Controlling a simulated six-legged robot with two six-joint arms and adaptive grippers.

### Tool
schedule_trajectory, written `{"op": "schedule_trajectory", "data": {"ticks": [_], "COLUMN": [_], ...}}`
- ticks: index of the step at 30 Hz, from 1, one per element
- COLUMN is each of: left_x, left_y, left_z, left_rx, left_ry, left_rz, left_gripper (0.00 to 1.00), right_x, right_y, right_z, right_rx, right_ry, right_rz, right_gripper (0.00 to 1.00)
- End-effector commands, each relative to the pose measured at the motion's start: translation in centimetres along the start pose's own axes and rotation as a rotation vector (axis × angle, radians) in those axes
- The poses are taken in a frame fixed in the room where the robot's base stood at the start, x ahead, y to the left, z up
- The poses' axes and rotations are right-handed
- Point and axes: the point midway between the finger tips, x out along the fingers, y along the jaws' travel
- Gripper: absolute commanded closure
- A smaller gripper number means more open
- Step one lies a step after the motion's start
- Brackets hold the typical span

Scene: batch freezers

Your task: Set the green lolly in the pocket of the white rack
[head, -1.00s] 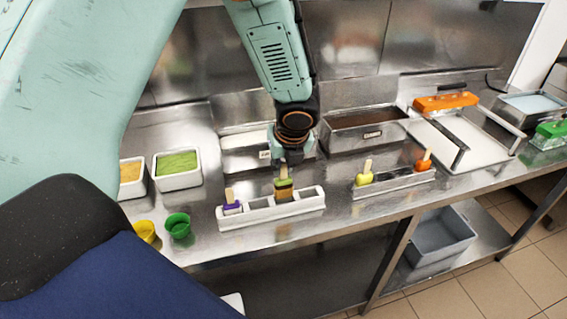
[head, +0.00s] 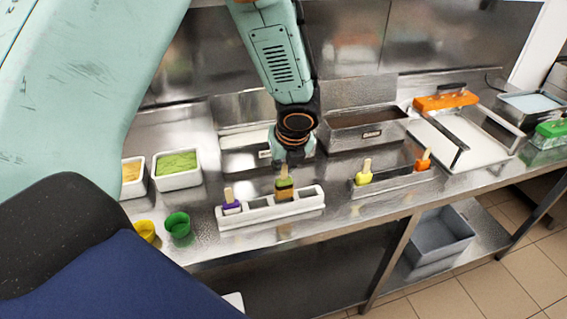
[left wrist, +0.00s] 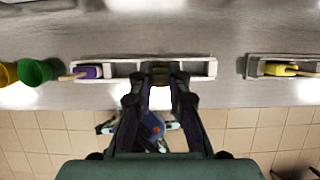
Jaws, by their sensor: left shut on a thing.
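The white rack (head: 245,215) stands on the steel counter, with several pockets in a row; it also shows in the left wrist view (left wrist: 205,68). The green lolly (head: 284,184) is upright, green above and brown below, with its stick up. It is at a middle pocket of the rack; I cannot tell how deep its lower end sits. My left gripper (head: 287,166) is above the rack, shut on the lolly's stick. In the left wrist view its fingers (left wrist: 160,92) partly hide the lolly (left wrist: 160,72). My right gripper is not in view.
A purple lolly (head: 231,206) occupies the rack's left end. A steel rack (head: 400,182) to the right holds a yellow lolly (head: 364,177) and an orange lolly (head: 423,164). Green (head: 178,226) and yellow cups stand left. Tubs (head: 176,179) and steel pans (head: 350,135) line the back.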

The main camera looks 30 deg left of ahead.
Motion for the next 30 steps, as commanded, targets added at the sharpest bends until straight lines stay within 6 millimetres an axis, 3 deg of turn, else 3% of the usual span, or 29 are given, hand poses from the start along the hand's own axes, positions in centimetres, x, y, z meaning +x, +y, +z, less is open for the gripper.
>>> {"op": "schedule_trajectory", "data": {"ticks": [30], "left_x": [1.1], "left_y": [0.0], "left_z": [-0.4], "left_rx": [0.0], "left_ry": [0.0], "left_rz": [0.0], "left_gripper": [1.0], "right_x": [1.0], "right_y": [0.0], "right_z": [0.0], "right_rx": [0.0], "right_ry": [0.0], "right_rz": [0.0], "right_gripper": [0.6]}}
